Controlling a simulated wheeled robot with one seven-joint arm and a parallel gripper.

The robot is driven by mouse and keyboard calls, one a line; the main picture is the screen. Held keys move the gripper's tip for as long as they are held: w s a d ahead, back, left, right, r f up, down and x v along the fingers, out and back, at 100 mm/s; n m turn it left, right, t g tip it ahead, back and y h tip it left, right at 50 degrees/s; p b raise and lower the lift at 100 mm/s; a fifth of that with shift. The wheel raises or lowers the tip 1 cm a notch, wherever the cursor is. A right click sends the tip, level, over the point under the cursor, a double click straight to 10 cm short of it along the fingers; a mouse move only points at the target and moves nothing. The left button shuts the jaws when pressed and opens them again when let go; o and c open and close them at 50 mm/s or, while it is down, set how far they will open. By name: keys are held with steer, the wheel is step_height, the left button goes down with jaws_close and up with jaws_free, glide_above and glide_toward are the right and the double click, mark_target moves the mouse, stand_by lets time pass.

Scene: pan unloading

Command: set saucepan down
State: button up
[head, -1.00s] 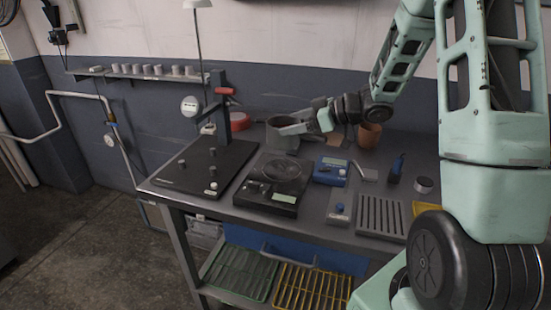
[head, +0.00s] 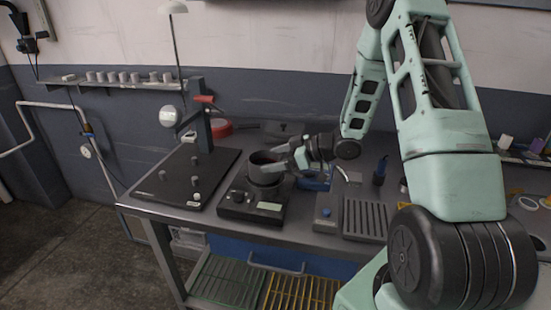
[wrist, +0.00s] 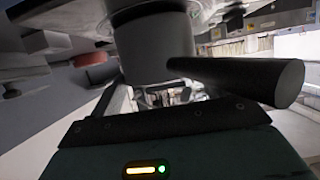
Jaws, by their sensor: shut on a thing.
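The saucepan (head: 264,173) is a dark grey round pan, upright at the black device with a display (head: 254,207), over its round plate. I cannot tell whether the base rests on the plate or is just above it. My gripper (head: 287,162) comes in from the right and is shut on the saucepan at its right side. In the wrist view the pan body (wrist: 152,48) and a thick dark handle (wrist: 255,78) show close up; my fingertips are not clear there.
A black board with pegs and a stand (head: 185,180) lies just left. A blue device (head: 314,182) sits partly hidden behind my gripper. A grey block with a blue knob (head: 327,212) and a slotted tray (head: 366,219) are to the right. A red round thing (head: 220,128) is behind.

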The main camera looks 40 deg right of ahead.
steer(key=shift+f, duration=0.1)
steer(key=o, duration=1.3)
steer(key=shift+o, duration=0.2)
steer(key=b+v, duration=0.1)
steer(key=v, duration=1.1)
